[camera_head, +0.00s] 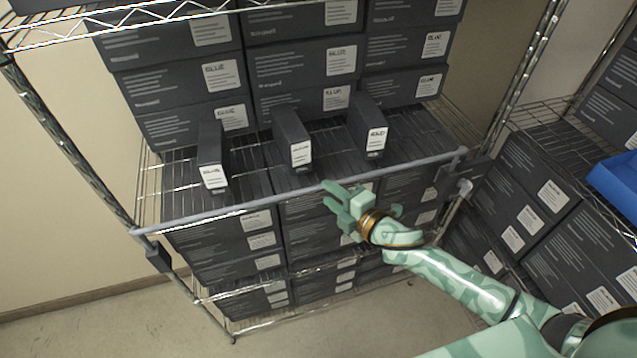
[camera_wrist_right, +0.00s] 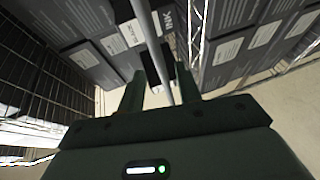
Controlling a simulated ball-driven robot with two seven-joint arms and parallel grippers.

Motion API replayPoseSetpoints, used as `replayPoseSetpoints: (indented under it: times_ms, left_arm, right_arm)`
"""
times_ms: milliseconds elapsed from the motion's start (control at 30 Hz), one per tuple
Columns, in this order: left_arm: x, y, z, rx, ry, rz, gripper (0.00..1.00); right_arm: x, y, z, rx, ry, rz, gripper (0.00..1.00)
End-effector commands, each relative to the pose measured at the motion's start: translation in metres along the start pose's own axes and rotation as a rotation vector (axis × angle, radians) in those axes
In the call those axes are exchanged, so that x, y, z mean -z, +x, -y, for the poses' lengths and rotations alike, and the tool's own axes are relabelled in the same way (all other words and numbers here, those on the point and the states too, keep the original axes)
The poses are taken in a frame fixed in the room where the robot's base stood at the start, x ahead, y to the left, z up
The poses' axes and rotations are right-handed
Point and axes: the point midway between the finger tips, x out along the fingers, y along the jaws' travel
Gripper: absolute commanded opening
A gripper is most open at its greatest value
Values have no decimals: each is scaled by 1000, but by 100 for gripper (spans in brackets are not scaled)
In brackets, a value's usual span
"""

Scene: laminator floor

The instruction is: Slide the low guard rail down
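The guard rail (camera_head: 240,207) is a long grey bar across the front of the wire rack, at about the level of a shelf with three upright boxes. It looks whole and runs from the left post to the right post. My right gripper (camera_head: 330,197) is at the rail, right of its middle. In the right wrist view the rail (camera_wrist_right: 150,30) runs between the two fingers (camera_wrist_right: 159,90), with a gap visible on each side, so the gripper is open around it. My left gripper is not in view.
Three upright dark boxes (camera_head: 292,139) stand on the shelf behind the rail. Stacked dark cartons (camera_head: 222,243) fill the space below. Another rack with cartons (camera_head: 530,200) and a blue bin (camera_head: 615,183) is at the right. Floor (camera_head: 90,325) is clear at lower left.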

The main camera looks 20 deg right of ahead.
Motion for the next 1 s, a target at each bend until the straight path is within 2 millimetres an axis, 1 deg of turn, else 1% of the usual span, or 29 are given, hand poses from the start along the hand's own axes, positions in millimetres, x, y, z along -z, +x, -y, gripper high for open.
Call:
replayPoseSetpoints:
  times_ms: [33, 100, 233, 400, 633, 667, 700, 767, 933, 1000]
  left_arm:
    - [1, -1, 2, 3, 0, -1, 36]
    - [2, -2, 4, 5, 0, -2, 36]
    - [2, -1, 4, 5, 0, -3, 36]
    - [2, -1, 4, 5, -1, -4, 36]
    - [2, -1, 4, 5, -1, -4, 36]
    - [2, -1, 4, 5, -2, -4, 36]
    - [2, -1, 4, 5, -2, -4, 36]
    - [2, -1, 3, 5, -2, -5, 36]
    - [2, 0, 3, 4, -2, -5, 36]
    - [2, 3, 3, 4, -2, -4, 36]
  right_arm:
    - [0, 12, -1, -2, 0, 1, 34]
    - [0, 24, -1, -1, 0, 1, 34]
    - [0, 41, 0, 0, 0, 1, 34]
    - [0, 49, 1, 1, 0, 0, 34]
    - [0, 50, 1, 1, 1, 0, 34]
    - [0, 50, 1, 1, 1, 1, 26]
    - [0, 50, 1, 1, 1, 1, 15]
    - [0, 50, 1, 1, 1, 1, 0]
    - [0, 50, 2, 1, 1, 1, 0]
    - [-1, 50, 6, 1, 2, 1, 0]
